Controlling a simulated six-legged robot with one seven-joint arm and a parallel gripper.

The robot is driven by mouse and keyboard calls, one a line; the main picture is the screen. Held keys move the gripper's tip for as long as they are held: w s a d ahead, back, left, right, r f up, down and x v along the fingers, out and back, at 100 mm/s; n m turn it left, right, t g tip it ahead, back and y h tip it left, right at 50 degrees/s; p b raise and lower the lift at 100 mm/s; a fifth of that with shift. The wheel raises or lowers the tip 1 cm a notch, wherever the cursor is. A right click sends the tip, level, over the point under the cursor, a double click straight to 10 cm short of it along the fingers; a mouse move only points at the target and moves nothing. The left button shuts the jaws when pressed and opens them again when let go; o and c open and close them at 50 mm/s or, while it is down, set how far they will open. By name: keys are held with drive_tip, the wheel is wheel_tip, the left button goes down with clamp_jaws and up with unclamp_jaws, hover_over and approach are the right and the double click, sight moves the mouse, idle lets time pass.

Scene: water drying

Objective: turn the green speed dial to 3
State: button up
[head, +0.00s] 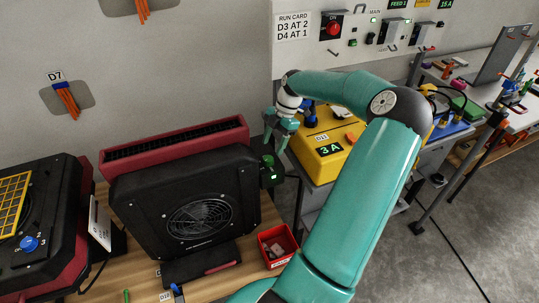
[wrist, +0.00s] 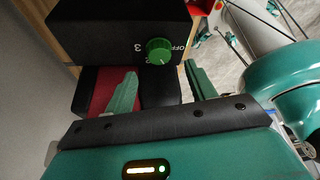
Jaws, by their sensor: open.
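The green speed dial (wrist: 158,51) sits on the face of a black box (wrist: 105,28) in the wrist view. A white "3" is printed left of the dial and "OFF" right of it. Which mark the dial points to is too small to tell. In the head view the small box with green (head: 270,171) stands at the right side of a black fan unit (head: 150,195). My gripper (wrist: 162,72) is open, its two green fingers spread apart on either side of the dial's line and short of it, with nothing between them. It also shows in the head view (head: 277,146), just above the box.
A yellow box (head: 325,140) reading "3 A" stands to the right of my gripper. A red bin (head: 275,246) with small items sits on the wooden bench (head: 215,285). A black unit with a blue dial (head: 29,243) is at left. A wall panel (head: 300,50) is behind.

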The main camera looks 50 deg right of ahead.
sight(268, 158)
drive_tip(key=x, duration=0.5)
drive_tip(key=shift+f, duration=0.2)
drive_tip(key=shift+a, duration=0.1)
drive_tip(key=c, duration=1)
